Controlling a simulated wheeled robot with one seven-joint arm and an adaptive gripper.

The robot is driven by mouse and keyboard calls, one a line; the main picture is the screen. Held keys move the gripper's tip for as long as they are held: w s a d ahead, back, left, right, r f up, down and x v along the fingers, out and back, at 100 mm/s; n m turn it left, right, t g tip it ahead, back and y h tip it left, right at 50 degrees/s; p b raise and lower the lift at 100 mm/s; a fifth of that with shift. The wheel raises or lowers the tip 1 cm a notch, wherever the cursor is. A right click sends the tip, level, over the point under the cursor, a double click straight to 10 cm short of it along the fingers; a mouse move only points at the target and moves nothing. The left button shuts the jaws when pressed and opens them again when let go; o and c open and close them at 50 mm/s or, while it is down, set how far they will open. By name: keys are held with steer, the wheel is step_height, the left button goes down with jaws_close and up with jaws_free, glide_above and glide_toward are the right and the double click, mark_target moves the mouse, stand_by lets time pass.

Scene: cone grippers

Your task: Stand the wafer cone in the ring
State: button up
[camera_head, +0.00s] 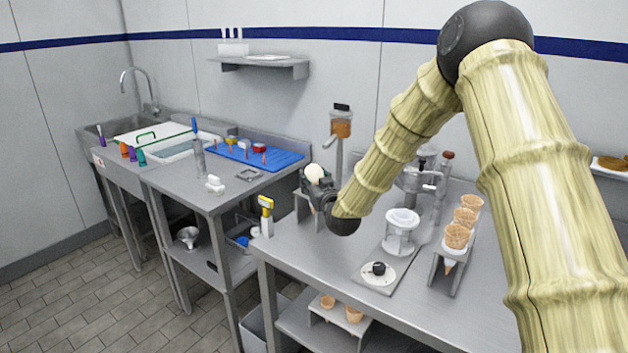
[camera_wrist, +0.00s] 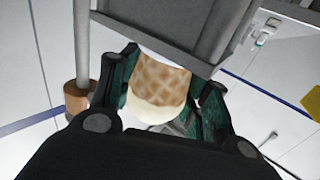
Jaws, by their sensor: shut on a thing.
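My gripper (camera_wrist: 162,98) is shut on the wafer cone (camera_wrist: 158,82), with a green-padded finger on each side of it. The cone has a waffle pattern and a cream-coloured rounded top (camera_wrist: 152,110). In the head view my gripper (camera_head: 318,187) is at the left of the near table, with the cream-coloured top (camera_head: 315,172) showing above it. A small grey stand (camera_head: 302,205) is just beside and below the gripper there. In the wrist view a grey bracket (camera_wrist: 180,35) and a pale rim lie at the cone's far end. The tip is hidden, so I cannot tell whether it is inside the ring.
A dispenser with an orange-brown part (camera_head: 341,128) stands behind my gripper. A rack with several wafer cones (camera_head: 457,236) is on the right of the table. A white-topped device (camera_head: 401,222) and a round dial (camera_head: 379,273) are between. A yellow-topped bottle (camera_head: 266,214) is to the left.

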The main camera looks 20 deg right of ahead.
steer(key=o, duration=0.8)
steer(key=shift+c, duration=0.2)
steer(key=s, duration=1.2)
steer(key=shift+d, duration=0.2)
steer(key=shift+f, duration=0.1)
